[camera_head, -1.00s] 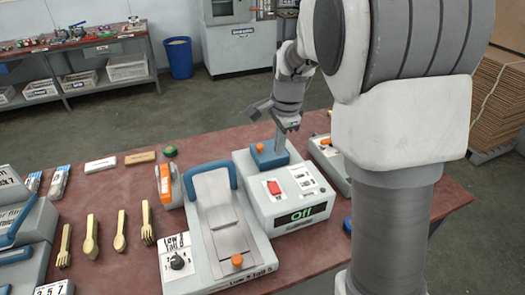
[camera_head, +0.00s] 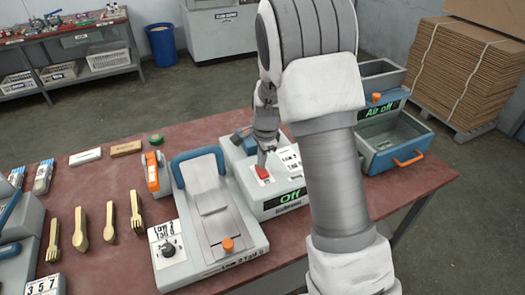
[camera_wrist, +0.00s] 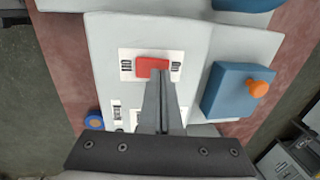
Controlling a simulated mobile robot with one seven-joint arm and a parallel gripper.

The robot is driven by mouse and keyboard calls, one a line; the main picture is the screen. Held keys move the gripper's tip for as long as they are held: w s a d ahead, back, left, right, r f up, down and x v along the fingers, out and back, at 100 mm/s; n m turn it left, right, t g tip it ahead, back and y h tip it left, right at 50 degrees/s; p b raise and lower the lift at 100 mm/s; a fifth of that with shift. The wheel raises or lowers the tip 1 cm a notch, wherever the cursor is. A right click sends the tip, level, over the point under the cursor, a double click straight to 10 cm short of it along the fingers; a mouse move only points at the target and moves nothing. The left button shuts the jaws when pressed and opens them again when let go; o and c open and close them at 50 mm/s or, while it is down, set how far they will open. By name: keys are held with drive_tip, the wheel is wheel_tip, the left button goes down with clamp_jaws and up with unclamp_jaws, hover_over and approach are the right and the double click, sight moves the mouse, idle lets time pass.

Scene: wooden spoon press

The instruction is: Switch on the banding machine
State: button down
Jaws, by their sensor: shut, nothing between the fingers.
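The banding machine (camera_head: 243,190) is a pale grey box on the table, with a green-lit display (camera_head: 286,199) that reads "Off". Its red rocker switch (camera_head: 262,172) sits on the top face. In the wrist view the red switch (camera_wrist: 152,67) lies on a white label between two words, one at each end. My gripper (camera_head: 262,163) is shut and empty, pointing down at the switch. In the wrist view its fingertips (camera_wrist: 160,73) overlap the right part of the switch's near edge; I cannot tell whether they touch it.
A blue block with an orange knob (camera_wrist: 257,89) stands on the machine beside the switch. A grey press with a blue handle (camera_head: 197,153) stands to the left. Wooden forks and spoons (camera_head: 80,230) lie further left. A drawer unit marked "Air off" (camera_head: 385,110) is at the right.

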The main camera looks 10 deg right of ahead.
drive_tip(key=shift+f, duration=0.35)
